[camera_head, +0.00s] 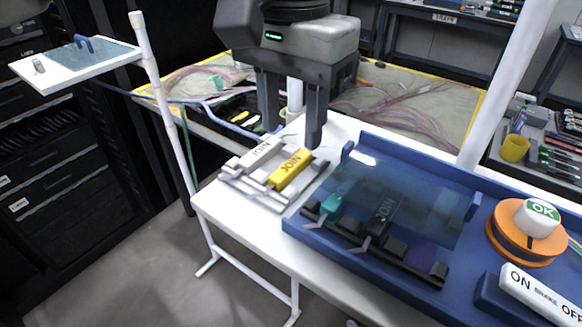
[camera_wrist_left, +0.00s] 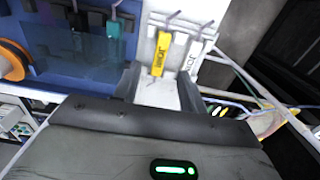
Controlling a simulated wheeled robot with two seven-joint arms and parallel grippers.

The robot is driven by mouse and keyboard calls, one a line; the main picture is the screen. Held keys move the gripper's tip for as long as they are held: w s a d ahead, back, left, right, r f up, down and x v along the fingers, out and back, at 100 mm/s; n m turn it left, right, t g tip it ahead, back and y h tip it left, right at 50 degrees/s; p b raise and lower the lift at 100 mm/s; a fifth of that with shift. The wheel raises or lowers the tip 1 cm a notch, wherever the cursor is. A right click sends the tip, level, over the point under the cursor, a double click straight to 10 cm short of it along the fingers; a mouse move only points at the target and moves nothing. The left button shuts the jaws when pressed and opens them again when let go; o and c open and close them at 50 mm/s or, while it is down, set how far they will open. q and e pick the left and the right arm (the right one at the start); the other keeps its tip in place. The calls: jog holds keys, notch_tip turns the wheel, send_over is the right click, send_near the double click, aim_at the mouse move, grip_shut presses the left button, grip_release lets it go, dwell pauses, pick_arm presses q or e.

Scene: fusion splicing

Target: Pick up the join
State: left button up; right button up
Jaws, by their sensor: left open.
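A yellow join (camera_head: 290,170) lies in a white holder (camera_head: 272,198) on the white table, its label readable. A white join (camera_head: 262,153) lies beside it, to its left. In the left wrist view the yellow join (camera_wrist_left: 162,52) is ahead between the fingers, with the white join (camera_wrist_left: 190,60) to its right. My left gripper (camera_head: 293,138) is open and empty, fingers pointing down, above and just behind the two joins. It also shows in the left wrist view (camera_wrist_left: 160,88). A black join (camera_head: 384,208) and a teal piece (camera_head: 332,205) sit in the blue tray. My right gripper is not in view.
The blue tray (camera_head: 300,226) with a clear cover stands right of the holder. An orange disc (camera_head: 520,245) with an OK button and an ON/OFF brake switch (camera_head: 540,296) are farther right. A white post (camera_head: 165,120) with a small shelf (camera_head: 75,65) stands at left.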

aim_at(294, 162)
pick_arm(q)
notch_tip(294, 162, down, 5)
jog(key=shift+d+f, duration=0.1)
jog(key=shift+f, duration=0.05)
jog(key=shift+c, duration=0.3)
grip_shut()
jog(key=shift+w+r, duration=0.1)
jog(key=shift+r, duration=0.6)
jog(key=s+d+r+p, duration=0.1)
jog(key=s+d+r, duration=0.4)
jog(key=d+r, duration=0.6)
jog(key=shift+d+r, duration=0.35)
jog(key=shift+d, duration=0.75)
